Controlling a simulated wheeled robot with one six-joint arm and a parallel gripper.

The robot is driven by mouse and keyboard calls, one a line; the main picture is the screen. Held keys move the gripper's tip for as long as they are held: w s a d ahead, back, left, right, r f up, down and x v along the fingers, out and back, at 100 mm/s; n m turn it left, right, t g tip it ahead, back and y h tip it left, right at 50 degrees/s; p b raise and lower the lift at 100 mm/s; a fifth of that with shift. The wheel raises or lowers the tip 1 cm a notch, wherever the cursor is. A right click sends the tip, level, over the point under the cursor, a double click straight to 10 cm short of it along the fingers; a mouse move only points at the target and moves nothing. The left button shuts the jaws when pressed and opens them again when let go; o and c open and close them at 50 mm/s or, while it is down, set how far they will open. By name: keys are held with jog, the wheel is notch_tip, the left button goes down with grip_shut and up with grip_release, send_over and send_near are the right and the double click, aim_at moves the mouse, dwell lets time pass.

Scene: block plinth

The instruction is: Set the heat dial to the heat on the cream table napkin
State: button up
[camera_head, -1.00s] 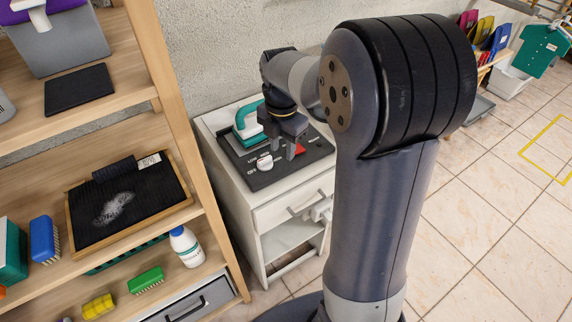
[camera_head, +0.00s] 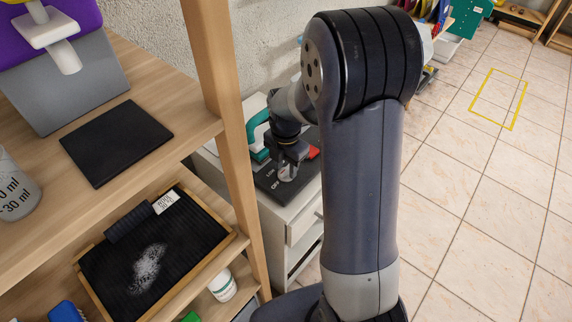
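The black control panel (camera_head: 268,190) lies on top of the white cabinet, with small white lettering that reads roughly LOW and OFF. My gripper (camera_head: 288,172) points down over the panel, right at the lettering. The heat dial is mostly or fully hidden by my gripper, so its setting cannot be read. I cannot tell whether the fingers touch the dial or how far apart they are. An iron with a teal handle (camera_head: 257,137) stands behind and left of my gripper, partly hidden. No cream table napkin can be made out.
A wooden shelf post (camera_head: 232,130) stands close left of the cabinet. The white cabinet (camera_head: 302,228) has a drawer front below the panel. A red part (camera_head: 313,152) shows right of my gripper. My arm's column hides the cabinet's right side. Tiled floor (camera_head: 470,210) is clear at right.

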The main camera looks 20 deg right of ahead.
grip_shut()
dwell(0.4)
